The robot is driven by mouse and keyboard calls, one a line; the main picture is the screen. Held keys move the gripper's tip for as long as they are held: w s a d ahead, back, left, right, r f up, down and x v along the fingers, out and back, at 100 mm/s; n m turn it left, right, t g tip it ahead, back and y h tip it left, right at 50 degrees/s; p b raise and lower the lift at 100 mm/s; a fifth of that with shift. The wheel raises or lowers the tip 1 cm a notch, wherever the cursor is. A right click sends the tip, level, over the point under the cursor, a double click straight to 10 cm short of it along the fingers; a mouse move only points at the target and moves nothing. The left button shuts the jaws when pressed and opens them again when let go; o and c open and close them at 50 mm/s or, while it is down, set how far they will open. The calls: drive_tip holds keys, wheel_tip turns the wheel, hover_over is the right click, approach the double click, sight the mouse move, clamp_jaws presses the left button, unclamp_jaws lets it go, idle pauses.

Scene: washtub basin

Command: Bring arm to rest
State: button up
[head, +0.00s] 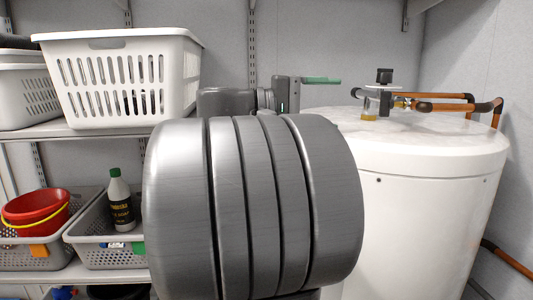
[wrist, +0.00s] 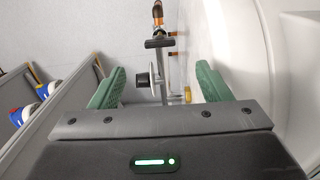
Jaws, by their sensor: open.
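My gripper (wrist: 161,68) shows in the wrist view with its two green fingers wide apart and nothing between them. In the head view my gripper (head: 322,80) is small and partly hidden, with a green finger pointing right, above and left of the white tank's top. My large grey arm links fill the middle of the head view and hide much of what is behind them.
A white cylindrical tank (head: 425,200) stands at the right, with a valve (head: 384,92) and copper pipes (head: 445,106) on top.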

sight(381, 101)
drive_tip(key=d, duration=0.8)
drive_tip(key=w+d, duration=0.1)
drive_tip(key=d, duration=0.2)
drive_tip(key=shift+d+b, duration=0.3)
drive_tip(key=shift+d, duration=0.1)
drive_tip(key=s+a, duration=0.1)
drive_tip(key=a, duration=1.3)
drive_tip(key=d, duration=0.9)
drive_tip(key=w+d, duration=0.1)
drive_tip(key=d, duration=0.4)
drive_tip(key=shift+d, duration=0.15)
drive_tip(key=p, duration=0.1)
drive_tip(key=n+p, duration=0.1)
drive_tip(key=shift+a+r+p, duration=0.2)
drive_tip(key=shift+r+p, duration=0.1)
drive_tip(key=shift+r, duration=0.05)
drive_tip(key=n+p, duration=0.6)
drive_tip(key=p, duration=0.2)
drive_tip(key=shift+r+n, duration=0.1)
drive_tip(key=shift+n, duration=0.3)
drive_tip(key=n+p, duration=0.6)
drive_tip(key=p, duration=0.3)
drive_tip(key=shift+w, duration=0.1)
drive_tip(key=n+p, duration=0.2)
drive_tip(key=shift+p, duration=0.35)
drive_tip(key=shift+n, duration=0.3)
